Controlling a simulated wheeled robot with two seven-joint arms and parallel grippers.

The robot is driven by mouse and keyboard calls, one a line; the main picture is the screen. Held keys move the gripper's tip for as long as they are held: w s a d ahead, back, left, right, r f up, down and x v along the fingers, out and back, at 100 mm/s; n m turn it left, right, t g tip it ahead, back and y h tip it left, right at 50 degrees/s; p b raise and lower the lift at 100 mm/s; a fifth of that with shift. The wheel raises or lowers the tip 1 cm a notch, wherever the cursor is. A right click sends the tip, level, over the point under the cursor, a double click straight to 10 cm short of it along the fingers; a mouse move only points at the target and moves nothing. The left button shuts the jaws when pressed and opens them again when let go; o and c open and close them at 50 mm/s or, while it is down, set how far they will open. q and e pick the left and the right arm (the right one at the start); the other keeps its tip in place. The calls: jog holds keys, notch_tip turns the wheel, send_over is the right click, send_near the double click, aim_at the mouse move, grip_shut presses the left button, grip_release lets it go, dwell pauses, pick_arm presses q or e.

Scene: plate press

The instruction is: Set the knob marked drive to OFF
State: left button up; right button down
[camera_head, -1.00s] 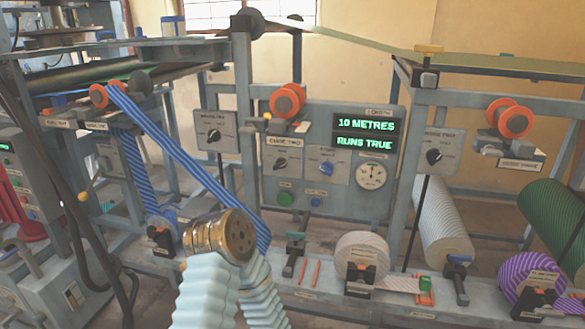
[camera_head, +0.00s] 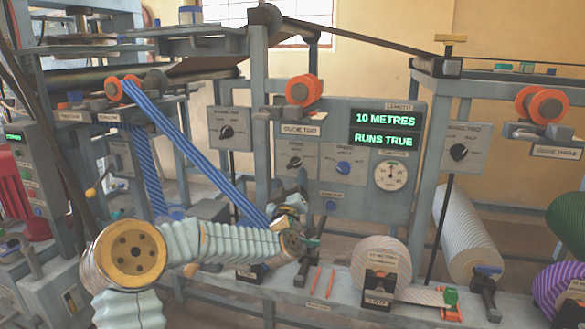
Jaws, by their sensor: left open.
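The grey control panel (camera_head: 384,195) stands at the middle right. Further black knobs sit on separate plates at the left (camera_head: 226,131) and right (camera_head: 458,152). The small labels are too fine to tell which knob is marked drive. My left gripper (camera_head: 297,197) is open and empty, below the panel's left black knob, seen partly behind my wrist. It hides the panel's lower left corner. My right gripper is not in view.
The lit displays read 10 METRES (camera_head: 386,118) and RUNS TRUE (camera_head: 384,139), above a round gauge (camera_head: 391,174). A blue striped web (camera_head: 190,150) runs down close to my left arm. A white roll (camera_head: 381,257) stands on the bench below the panel.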

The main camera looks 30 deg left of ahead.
aim_at(293, 165)
pick_arm(q)
jog(key=x, duration=0.6)
jog(key=shift+w, duration=0.25)
jog(key=c, duration=1.1)
